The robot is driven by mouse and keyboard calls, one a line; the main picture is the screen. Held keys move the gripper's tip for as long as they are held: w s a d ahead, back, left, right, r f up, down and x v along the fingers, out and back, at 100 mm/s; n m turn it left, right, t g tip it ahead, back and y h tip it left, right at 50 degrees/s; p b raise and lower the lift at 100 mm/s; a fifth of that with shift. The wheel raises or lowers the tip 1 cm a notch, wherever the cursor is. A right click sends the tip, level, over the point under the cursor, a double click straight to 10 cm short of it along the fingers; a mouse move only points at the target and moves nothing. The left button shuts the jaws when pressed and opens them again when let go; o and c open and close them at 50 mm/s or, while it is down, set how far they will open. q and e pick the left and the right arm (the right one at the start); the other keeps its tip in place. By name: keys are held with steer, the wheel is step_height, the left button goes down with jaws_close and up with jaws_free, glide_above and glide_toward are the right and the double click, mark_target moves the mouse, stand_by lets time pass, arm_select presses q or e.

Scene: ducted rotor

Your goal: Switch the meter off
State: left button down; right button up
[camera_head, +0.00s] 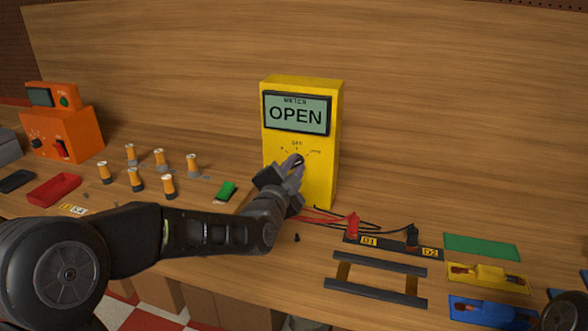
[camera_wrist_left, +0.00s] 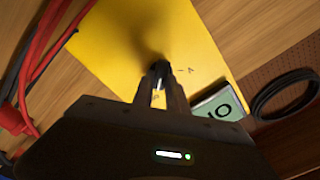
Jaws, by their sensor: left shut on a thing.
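The yellow meter (camera_head: 323,185) stands upright at the back of the bench, and its screen (camera_head: 297,115) reads OPEN. Its dial knob (camera_head: 298,158) sits below the screen under a label OFF, with other marks to either side. My left gripper (camera_head: 293,168) reaches the meter's front from the left and is shut on the knob. In the left wrist view the dark knob (camera_wrist_left: 160,70) is between the fingertips (camera_wrist_left: 161,88). I cannot tell exactly which mark the knob points to. My right gripper is out of view.
Red and black probes (camera_head: 352,226) rest right of the meter, their leads running along its base. A dark rail frame (camera_head: 375,292), green mat (camera_head: 481,246) and yellow (camera_head: 513,283) and blue trays (camera_head: 470,311) lie right. Several battery-like cylinders (camera_head: 160,158) and an orange box (camera_head: 75,127) stand left.

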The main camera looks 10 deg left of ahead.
arm_select(q)
steer(key=n+b, duration=0.5)
steer(key=shift+a+f, duration=0.1)
steer(key=shift+f, duration=0.1)
steer(key=n+b, duration=0.2)
steer(key=shift+n, duration=0.3)
steer(key=shift+a+r+n+b, duration=0.15)
steer(key=shift+r+n+b, duration=0.05)
steer(key=shift+n+b, duration=0.95)
steer(key=shift+n, duration=0.25)
steer(key=c, duration=1.3)
jaws_free()
steer(key=shift+r, duration=0.1)
steer(key=shift+s+a, duration=0.15)
steer(key=shift+s, duration=1.8)
steer(key=shift+s+a, duration=0.1)
steer(key=shift+s, duration=1.8)
